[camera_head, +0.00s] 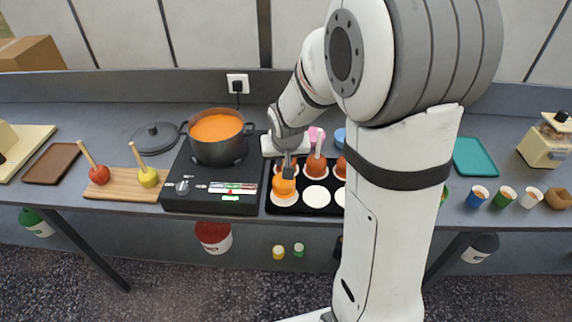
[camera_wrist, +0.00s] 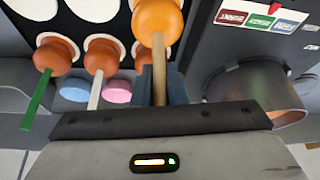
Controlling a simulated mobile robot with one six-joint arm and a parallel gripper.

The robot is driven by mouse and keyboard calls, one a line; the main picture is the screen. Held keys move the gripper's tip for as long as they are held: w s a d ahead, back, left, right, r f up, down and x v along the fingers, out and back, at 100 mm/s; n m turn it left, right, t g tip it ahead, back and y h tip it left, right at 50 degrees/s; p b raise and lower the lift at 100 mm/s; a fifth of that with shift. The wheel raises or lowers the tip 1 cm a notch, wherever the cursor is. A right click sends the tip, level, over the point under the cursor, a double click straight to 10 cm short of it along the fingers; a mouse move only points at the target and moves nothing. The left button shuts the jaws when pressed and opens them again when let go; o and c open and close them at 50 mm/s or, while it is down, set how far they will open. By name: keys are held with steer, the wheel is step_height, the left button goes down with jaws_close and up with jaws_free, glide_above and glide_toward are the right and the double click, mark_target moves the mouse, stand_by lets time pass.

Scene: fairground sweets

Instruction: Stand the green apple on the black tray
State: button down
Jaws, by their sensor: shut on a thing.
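My gripper (camera_head: 288,163) is shut on the wooden stick (camera_wrist: 159,72) of an orange-coated apple (camera_head: 284,187); this apple also shows in the wrist view (camera_wrist: 157,17). The coating hides its skin, so I cannot tell its colour underneath. The apple is upright, stick up, at a white round on the black tray (camera_head: 271,207), near its front left. I cannot tell whether it touches the tray. Darker caramel apples stand in the back row, one with a white stick (camera_wrist: 101,56) and one with a green stick (camera_wrist: 54,54). My arm hides the tray's right part.
A black cooker (camera_head: 214,203) with a pot (camera_head: 218,150) of orange coating stands left of the tray. A wooden board (camera_head: 122,184) holds a red apple (camera_head: 100,175) and a yellow-green apple (camera_head: 148,177) on sticks. Several cups stand at the right. Pink and blue round items lie behind the tray.

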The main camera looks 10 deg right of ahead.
steer(key=shift+f, duration=1.1)
steer(key=shift+f, duration=0.15)
steer(key=c, duration=1.5)
jaws_free()
steer(key=shift+o, duration=0.2)
